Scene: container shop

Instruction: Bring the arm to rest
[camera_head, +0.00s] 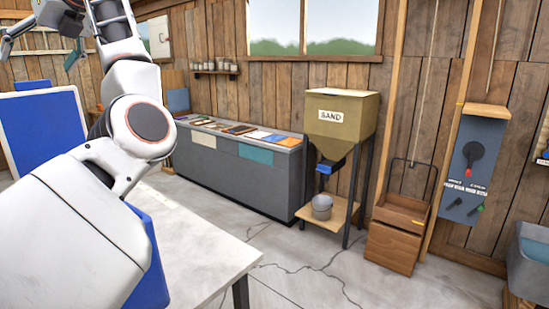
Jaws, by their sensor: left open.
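My left arm (125,125) rises large from the lower left corner and bends at the top left. My left gripper (40,54) is at the top left edge, raised well above the table. Its fingers are spread apart, and I see nothing held between them. Part of the gripper's body is cut off by the top edge of the view. My right gripper is not in view.
A white table (190,245) stands below the arm, with a blue panel (38,130) behind it at left. A grey counter (225,160) holds several flat samples. A sand hopper (341,112) stands above a bucket (322,207). Open floor lies right of the table.

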